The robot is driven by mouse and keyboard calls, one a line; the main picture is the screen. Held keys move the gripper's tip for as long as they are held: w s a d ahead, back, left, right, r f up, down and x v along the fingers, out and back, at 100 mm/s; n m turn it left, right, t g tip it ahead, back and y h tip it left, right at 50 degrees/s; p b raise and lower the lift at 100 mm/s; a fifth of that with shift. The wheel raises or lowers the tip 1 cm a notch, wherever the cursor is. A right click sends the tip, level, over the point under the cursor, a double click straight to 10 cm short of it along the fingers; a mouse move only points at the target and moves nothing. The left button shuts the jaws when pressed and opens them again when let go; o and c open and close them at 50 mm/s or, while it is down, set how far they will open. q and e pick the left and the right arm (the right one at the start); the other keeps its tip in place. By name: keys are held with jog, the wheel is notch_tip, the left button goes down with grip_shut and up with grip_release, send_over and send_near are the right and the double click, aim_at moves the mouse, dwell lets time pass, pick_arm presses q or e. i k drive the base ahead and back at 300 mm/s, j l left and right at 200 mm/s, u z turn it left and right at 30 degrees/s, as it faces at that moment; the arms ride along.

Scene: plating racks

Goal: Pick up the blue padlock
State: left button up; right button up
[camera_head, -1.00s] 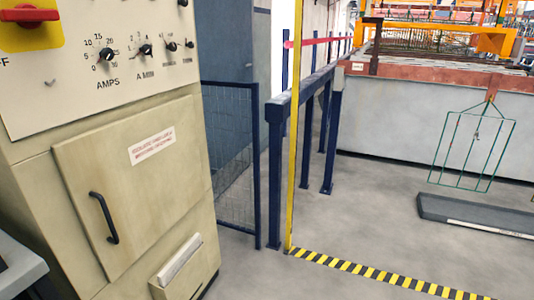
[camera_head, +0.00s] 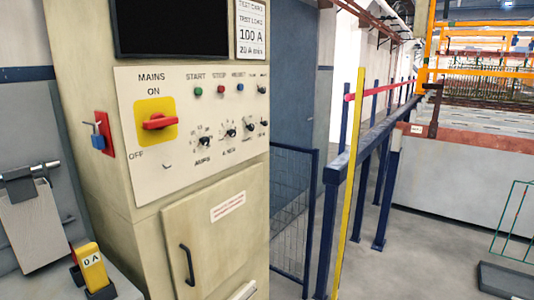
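The blue padlock (camera_head: 98,142) hangs at a red plate (camera_head: 107,133) on the left side wall of the beige control cabinet (camera_head: 110,185). A grey metal bar or shackle shows just above its blue body. It is small here, so I cannot tell how it is fastened. Neither of my grippers shows in the view.
The cabinet front carries a red-on-yellow mains switch (camera_head: 156,121), knobs and a closed door (camera_head: 217,245). A yellow device (camera_head: 91,265) marked "0 A" and a clipboard (camera_head: 31,225) are at the lower left. A blue railing (camera_head: 366,150) and mesh gate stand to the right.

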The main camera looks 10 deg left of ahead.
aim_at(98, 139)
jog(key=u, duration=1.45)
